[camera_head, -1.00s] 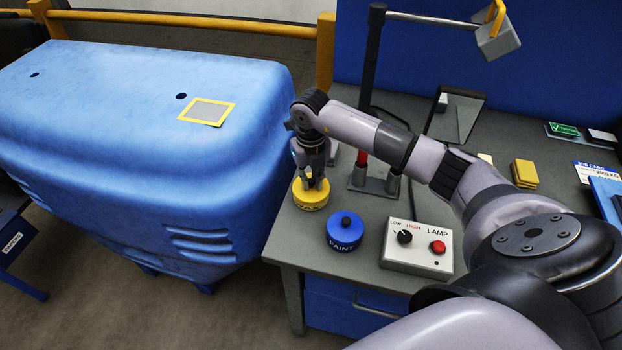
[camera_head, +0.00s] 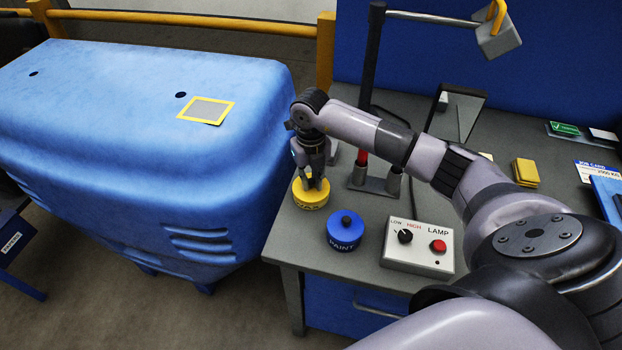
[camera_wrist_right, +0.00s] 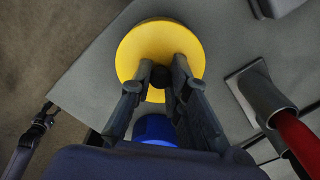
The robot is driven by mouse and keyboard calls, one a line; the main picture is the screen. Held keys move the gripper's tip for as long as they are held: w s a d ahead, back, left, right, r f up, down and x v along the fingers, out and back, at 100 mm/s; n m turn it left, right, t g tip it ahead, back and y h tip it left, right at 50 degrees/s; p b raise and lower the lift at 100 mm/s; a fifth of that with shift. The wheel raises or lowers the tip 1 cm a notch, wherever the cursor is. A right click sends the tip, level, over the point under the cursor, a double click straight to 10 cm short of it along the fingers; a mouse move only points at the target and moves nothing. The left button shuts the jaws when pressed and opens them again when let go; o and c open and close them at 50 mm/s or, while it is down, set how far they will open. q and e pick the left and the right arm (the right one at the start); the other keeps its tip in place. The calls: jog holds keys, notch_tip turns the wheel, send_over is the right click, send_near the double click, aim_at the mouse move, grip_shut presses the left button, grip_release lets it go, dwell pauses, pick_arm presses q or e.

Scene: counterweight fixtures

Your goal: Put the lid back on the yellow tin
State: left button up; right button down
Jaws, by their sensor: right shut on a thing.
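The yellow tin (camera_head: 311,200) stands at the left front corner of the grey workbench. My right gripper (camera_head: 315,185) points down over it, with its fingertips at the top of the yellow. In the right wrist view my right gripper (camera_wrist_right: 163,75) is shut on the dark knob of the round yellow lid (camera_wrist_right: 150,38). The lid hides the tin below it in that view. Lid and tin look like one yellow piece in the head view, and I cannot tell whether the lid is fully seated.
A blue paint tin (camera_head: 345,231) with a dark knob stands close to the right, and a lamp control box (camera_head: 418,247) beyond it. A lamp stand (camera_head: 375,181) with a red part rises behind. A large blue counterweight (camera_head: 140,130) lies to the left, past the bench edge.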

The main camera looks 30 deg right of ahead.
dwell(0.6)
jog(key=c, duration=1.5)
grip_release()
jog(key=shift+o, duration=0.5)
jog(key=o, duration=0.4)
jog(key=shift+r, duration=0.1)
jog(key=shift+r+p, duration=2.15)
jog(key=shift+r, duration=1.25)
